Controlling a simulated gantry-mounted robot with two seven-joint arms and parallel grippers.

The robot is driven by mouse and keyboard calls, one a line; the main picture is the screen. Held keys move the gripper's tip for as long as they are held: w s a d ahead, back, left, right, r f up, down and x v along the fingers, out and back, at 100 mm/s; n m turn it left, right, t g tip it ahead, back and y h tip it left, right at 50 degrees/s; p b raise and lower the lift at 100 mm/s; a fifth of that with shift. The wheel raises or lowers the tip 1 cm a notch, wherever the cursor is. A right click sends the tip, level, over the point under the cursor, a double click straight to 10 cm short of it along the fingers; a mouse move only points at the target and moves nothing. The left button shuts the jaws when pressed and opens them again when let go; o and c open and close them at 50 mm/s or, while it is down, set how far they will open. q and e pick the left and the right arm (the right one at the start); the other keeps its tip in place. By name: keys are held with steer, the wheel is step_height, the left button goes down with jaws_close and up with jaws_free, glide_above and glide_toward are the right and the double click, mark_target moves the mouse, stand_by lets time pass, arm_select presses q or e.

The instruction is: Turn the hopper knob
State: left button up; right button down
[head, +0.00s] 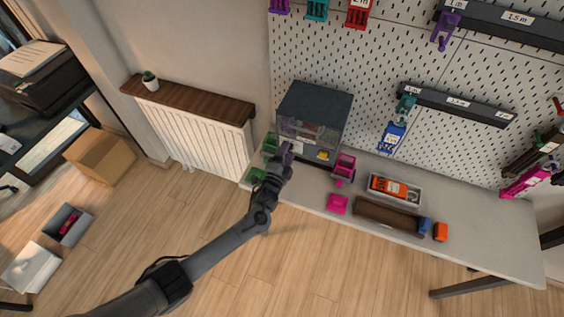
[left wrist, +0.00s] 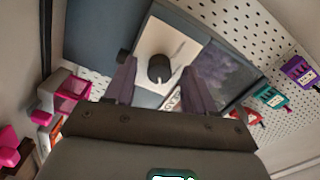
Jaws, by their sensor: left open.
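The hopper machine (head: 316,108) is a dark grey box with a clear front, standing at the left part of the bench against the pegboard. Its round black knob (left wrist: 160,68) sits on a white panel with a pointer mark in the left wrist view; in the head view I cannot make it out. My left gripper (head: 287,152) is at the machine's lower left front corner. In the left wrist view its two purple-grey fingers are spread, with the knob showing between their tips. I cannot tell whether they touch it. My right gripper is not in view.
Green bins (head: 257,173) stand by the bench's left end. A pink bin (head: 344,165) and a pink block (head: 337,204) lie right of my gripper. A grey tray with an orange item (head: 389,188) and a brown trough (head: 388,215) are farther right. A radiator (head: 195,135) stands left.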

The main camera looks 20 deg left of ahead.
arm_select(q)
steer(key=s+p, duration=0.1)
steer(key=s, duration=0.9)
steer(key=shift+s, duration=0.25)
